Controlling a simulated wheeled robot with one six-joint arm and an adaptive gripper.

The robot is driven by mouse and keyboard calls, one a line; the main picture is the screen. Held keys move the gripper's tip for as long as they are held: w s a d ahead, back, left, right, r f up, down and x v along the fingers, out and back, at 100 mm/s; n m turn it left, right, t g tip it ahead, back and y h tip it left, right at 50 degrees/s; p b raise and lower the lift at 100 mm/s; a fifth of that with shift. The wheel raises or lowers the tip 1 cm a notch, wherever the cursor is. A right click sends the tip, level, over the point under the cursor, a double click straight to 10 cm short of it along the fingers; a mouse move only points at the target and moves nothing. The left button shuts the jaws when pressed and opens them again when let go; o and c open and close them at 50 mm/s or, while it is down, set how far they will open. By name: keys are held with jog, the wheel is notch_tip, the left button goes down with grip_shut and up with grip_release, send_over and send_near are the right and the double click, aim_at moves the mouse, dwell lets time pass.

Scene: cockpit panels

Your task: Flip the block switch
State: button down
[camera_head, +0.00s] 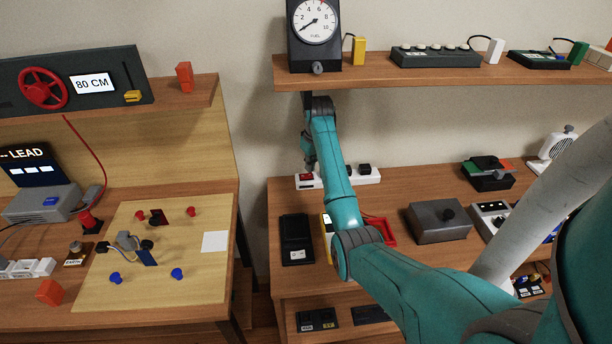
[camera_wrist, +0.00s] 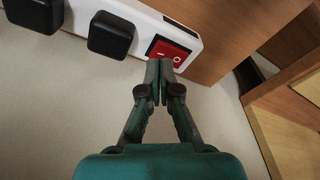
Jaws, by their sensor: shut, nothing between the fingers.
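The switch block is a white power strip (camera_head: 340,181) on the right-hand table by the wall, also seen in the wrist view (camera_wrist: 193,40). Its red rocker switch (camera_wrist: 168,52), with white marks, is at one end; it also shows in the head view (camera_head: 306,177). My gripper (camera_wrist: 159,66) is shut and empty. Its fingertips are at the lower edge of the red switch in the wrist view; I cannot tell whether they touch it. In the head view my gripper (camera_head: 309,166) is right above the red end of the strip.
Two black plugs (camera_wrist: 111,36) (camera_wrist: 34,12) sit in the strip beside the switch. A shelf (camera_head: 430,78) with a dial gauge (camera_head: 316,24) hangs above. A dark box (camera_head: 438,220) and a black device (camera_head: 296,240) stand nearer on the table.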

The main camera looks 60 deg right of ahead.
aim_at(311, 175)
jog(key=shift+f, duration=1.05)
dwell(0.7)
jog(key=shift+r, duration=3.5)
jog(key=shift+s, duration=0.1)
